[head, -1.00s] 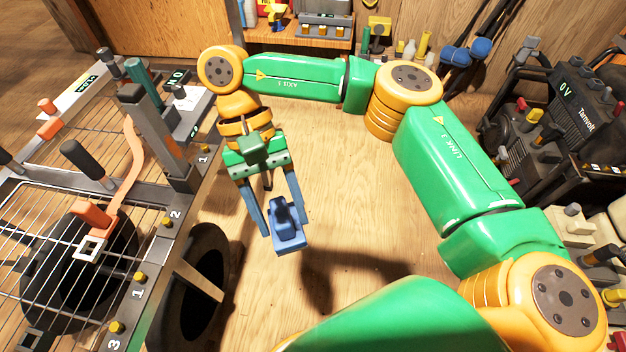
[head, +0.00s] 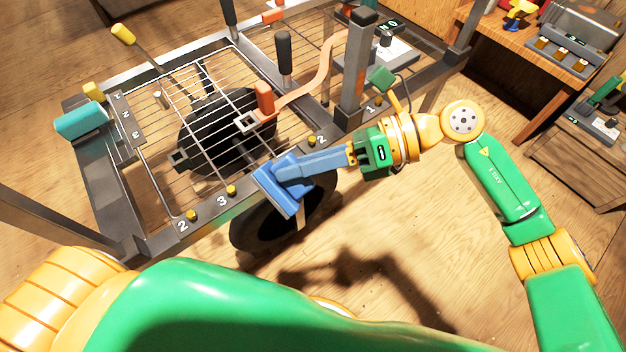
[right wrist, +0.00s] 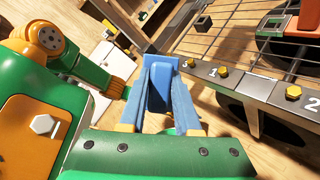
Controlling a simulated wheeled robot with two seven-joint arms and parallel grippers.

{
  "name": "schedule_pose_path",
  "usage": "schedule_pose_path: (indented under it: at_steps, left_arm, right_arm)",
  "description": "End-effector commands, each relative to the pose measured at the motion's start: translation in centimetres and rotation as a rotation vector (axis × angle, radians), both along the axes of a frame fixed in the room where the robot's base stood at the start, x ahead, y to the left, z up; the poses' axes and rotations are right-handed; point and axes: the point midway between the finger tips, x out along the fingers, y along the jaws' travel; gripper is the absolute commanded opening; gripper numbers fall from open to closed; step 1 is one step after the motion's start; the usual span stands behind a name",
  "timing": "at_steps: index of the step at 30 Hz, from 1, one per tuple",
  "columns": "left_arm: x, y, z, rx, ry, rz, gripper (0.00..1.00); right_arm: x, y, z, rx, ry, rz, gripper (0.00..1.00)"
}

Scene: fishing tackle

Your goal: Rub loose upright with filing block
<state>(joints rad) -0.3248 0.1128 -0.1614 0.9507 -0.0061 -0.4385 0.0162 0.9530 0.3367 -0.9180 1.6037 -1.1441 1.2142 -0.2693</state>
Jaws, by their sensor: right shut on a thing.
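My right gripper (head: 298,172) has blue fingers and is shut on a blue filing block (head: 273,193). The block is beside the near rail of the wheeled metal frame, in front of the wheel; I cannot tell whether it touches the rail. The right wrist view also shows the block (right wrist: 158,88) between the fingers. A thick dark grey upright (head: 356,75) stands on the frame, up and right of the gripper. Thinner dark-handled posts also stand there, and I cannot tell which upright is loose. My left gripper is not in view.
The frame (head: 255,183) carries a wire grid, yellow knobs and numbered marks. An orange-handled curved lever (head: 300,82) lies over the grid. A black wheel (head: 270,228) sits below the rail. A wooden bench (head: 535,60) stands at upper right. The floor right of the frame is mostly clear.

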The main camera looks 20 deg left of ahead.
Motion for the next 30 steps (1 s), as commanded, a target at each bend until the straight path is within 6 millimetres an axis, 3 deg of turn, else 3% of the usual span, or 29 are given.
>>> schedule_pose_path:
  at_steps: [4, 7, 11, 15, 18, 23, 30]
  left_arm:
    - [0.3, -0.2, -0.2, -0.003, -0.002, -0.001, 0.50]
    - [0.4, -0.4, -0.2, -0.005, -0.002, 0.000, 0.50]
    - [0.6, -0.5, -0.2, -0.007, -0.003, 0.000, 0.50]
    - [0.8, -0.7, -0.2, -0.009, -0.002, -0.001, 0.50]
    - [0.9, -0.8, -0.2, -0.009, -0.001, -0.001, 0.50]
    - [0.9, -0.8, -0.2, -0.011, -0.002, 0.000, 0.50]
    - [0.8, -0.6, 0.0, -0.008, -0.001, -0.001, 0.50]
  right_arm:
    - [2.1, -0.5, 1.2, 0.147, 0.087, -0.379, 0.00]
    - [4.5, -2.1, 1.7, 0.278, 0.118, -0.657, 0.00]
    - [7.3, -5.1, 1.5, 0.422, 0.122, -0.918, 0.00]
    - [9.7, -9.5, -0.1, 0.540, 0.087, -1.137, 0.00]
    - [10.4, -11.9, -0.9, 0.594, 0.060, -1.230, 0.00]
    - [10.8, -13.6, -1.6, 0.631, 0.042, -1.289, 0.00]
    - [11.8, -13.1, -1.6, 0.644, 0.029, -1.307, 0.00]
